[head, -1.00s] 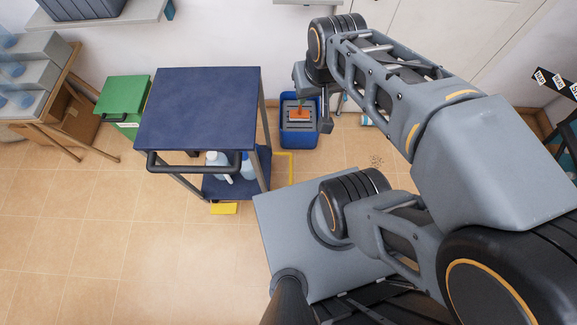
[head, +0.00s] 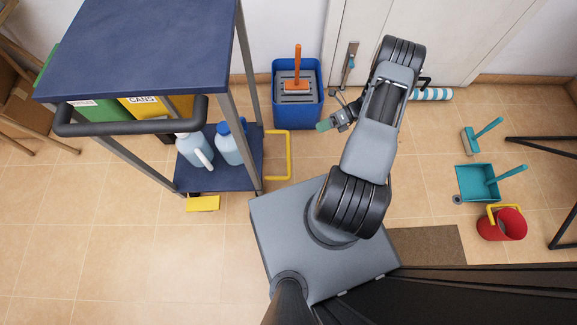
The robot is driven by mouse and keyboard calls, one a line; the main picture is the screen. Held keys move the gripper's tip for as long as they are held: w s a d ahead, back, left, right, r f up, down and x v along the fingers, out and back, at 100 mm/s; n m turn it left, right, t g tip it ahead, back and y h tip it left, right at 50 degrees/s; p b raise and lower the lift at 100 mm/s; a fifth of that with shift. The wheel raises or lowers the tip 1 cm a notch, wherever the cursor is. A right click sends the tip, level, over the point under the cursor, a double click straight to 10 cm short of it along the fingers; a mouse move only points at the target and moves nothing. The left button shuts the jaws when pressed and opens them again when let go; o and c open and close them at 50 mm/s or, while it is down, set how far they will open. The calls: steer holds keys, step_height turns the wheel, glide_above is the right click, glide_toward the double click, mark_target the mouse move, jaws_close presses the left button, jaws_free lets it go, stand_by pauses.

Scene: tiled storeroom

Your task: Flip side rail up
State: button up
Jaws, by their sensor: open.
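The trolley (head: 165,45) has a dark blue top, grey posts and a lower blue shelf. A yellow U-shaped side rail (head: 288,156) sticks out from the right side of the trolley, low down near shelf level, lying flat. My gripper (head: 328,124) is open, with a green tip showing. In the picture it is above and right of the rail, in front of the blue bucket, apart from the rail. Its jaws are small and partly hidden by the wrist.
Two bottles (head: 229,146) stand on the lower shelf, with a yellow pedal (head: 203,203) below. A blue bucket (head: 298,112) with an orange-handled tool stands by the wall. A dustpan (head: 478,183) and red bucket (head: 502,224) are at right. Front-left floor is clear.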

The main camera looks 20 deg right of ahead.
mark_target(288, 158)
steer(key=s+f+m+t+y+b, duration=0.15)
steer(key=f+m, duration=0.25)
steer(key=f, duration=0.4)
steer(key=s+f+m+t+y+b, duration=0.1)
steer(key=s+f+m+t+b, duration=0.25)
steer(key=f, duration=0.45)
steer(key=shift+m, duration=0.45)
steer(key=x, duration=0.4)
steer(key=b+x, duration=0.1)
steer(key=x, duration=0.4)
steer(key=f+b+x, duration=0.1)
steer(key=x, duration=0.4)
steer(key=shift+w+f, duration=0.15)
steer(key=shift+w, duration=0.15)
steer(key=shift+c, duration=0.4)
jaws_close()
